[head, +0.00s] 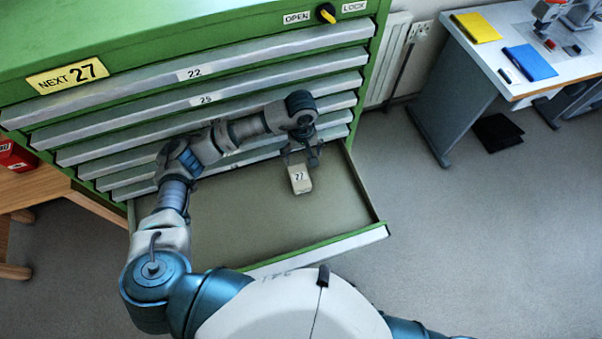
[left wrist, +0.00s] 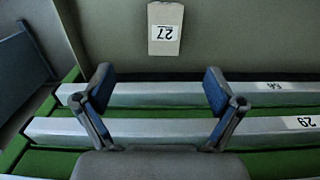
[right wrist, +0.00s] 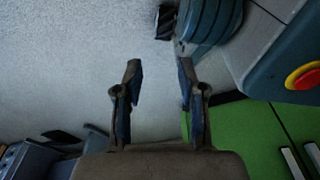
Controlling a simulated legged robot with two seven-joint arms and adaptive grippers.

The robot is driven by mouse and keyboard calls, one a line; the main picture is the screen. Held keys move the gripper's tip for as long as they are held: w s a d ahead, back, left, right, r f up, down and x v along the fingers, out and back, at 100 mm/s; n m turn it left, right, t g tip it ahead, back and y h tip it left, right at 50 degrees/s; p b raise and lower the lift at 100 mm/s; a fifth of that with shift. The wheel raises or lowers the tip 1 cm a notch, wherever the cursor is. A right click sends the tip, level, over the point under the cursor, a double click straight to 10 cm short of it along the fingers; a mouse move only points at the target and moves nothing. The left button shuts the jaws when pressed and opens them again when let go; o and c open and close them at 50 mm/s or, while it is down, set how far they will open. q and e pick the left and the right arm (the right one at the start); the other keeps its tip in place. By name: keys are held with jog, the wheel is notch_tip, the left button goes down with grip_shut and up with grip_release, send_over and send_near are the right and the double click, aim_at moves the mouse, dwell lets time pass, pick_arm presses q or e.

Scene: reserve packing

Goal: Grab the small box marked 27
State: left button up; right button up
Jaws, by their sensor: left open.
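The small beige box marked 27 (head: 299,184) lies in the pulled-out drawer (head: 235,215), towards its right back part. It also shows in the left wrist view (left wrist: 165,38), ahead of the fingertips, with its label upside down. My left gripper (head: 301,158) is over the drawer at the back end of the box. Its fingers (left wrist: 160,85) are apart with nothing between them, and the box is beyond them. My right gripper (right wrist: 160,72) shows only in its own wrist view. Its fingers are apart and empty, above the grey floor.
The green cabinet (head: 150,30) has several shut drawers above the open one, a "NEXT 27" sign (head: 68,76) and an OPEN/LOCK knob (head: 326,13). A desk (head: 500,65) stands at the right. A wooden table (head: 35,190) is at the left.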

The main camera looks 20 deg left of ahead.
pick_arm(q)
jog(key=a+f, duration=0.1)
send_over(301, 179)
jog(key=f, duration=0.9)
jog(key=shift+w+f, duration=0.2)
jog(key=shift+w, duration=0.05)
jog(key=shift+f, duration=0.6)
jog(key=f, duration=0.4)
jog(key=shift+s+a+f+p, duration=0.2)
jog(key=shift+s+f+p, duration=0.1)
jog(key=shift+s+p, duration=0.05)
jog(key=shift+f, duration=0.25)
jog(key=shift+d, duration=0.2)
pick_arm(e)
jog(key=shift+s+d+f, duration=0.1)
jog(key=shift+s+f, duration=0.3)
jog(key=shift+s, duration=0.45)
